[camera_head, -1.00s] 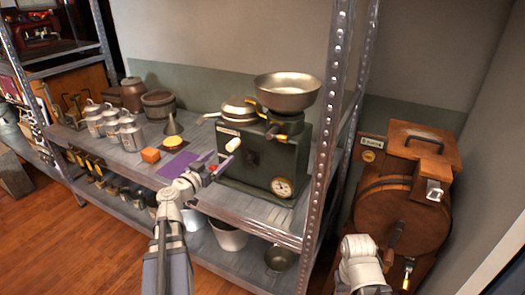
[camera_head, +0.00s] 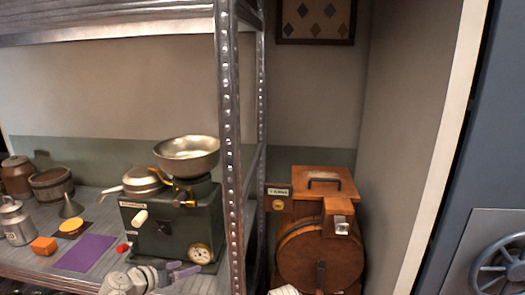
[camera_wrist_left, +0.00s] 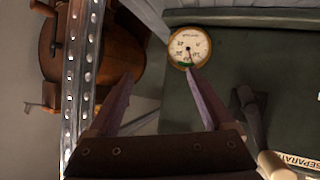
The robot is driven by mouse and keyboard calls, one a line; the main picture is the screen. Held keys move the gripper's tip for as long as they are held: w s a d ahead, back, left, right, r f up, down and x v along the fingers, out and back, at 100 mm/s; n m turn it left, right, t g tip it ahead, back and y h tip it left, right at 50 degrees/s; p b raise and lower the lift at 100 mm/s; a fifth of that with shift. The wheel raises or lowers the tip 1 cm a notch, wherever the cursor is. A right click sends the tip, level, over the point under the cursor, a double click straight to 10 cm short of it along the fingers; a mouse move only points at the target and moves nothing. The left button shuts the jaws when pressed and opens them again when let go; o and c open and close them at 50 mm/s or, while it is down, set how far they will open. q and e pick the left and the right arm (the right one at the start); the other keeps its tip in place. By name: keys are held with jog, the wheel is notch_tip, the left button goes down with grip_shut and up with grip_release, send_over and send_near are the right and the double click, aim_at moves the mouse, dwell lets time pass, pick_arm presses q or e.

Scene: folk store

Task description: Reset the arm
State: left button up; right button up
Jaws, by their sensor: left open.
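My left gripper (camera_head: 178,268) is low in the head view, in front of the lower right part of a green separator machine (camera_head: 160,218). In the left wrist view the gripper (camera_wrist_left: 157,76) is open, its two purple-grey fingers apart with nothing between them. The machine's round gauge (camera_wrist_left: 189,47) lies just beyond the tip of the right-hand finger there. The gauge (camera_head: 200,253) also shows in the head view, just above the gripper. Only a small pale piece of my right arm shows at the bottom edge; its gripper is out of view.
A metal shelf post (camera_head: 231,150) stands right of the machine. Beyond it is a wooden drum machine (camera_head: 320,250). An orange block (camera_head: 44,246), a purple mat (camera_head: 86,252), a small red object (camera_head: 122,248) and a funnel (camera_head: 70,207) lie on the shelf left of the machine.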

pick_arm(q)
jog(key=s+d+f+n+g+y, duration=0.2)
jog(key=s+d+f+g+y, duration=0.1)
jog(key=s+d+f+g, duration=0.3)
jog(key=s+d+f+n+g+y, duration=0.1)
jog(key=s+d+f+g+y, duration=0.25)
jog(key=s+f, duration=0.35)
jog(key=s+d+r+m+g+y, duration=0.15)
jog(key=s+d+m, duration=0.35)
jog(key=d, duration=0.5)
notch_tip(320, 180, up, 13)
jog(key=n+p, duration=0.1)
jog(key=p, duration=1.2)
jog(key=shift+s+a+f+h, duration=0.15)
jog(key=shift+s+a+h, duration=0.15)
jog(key=shift+s, duration=0.15)
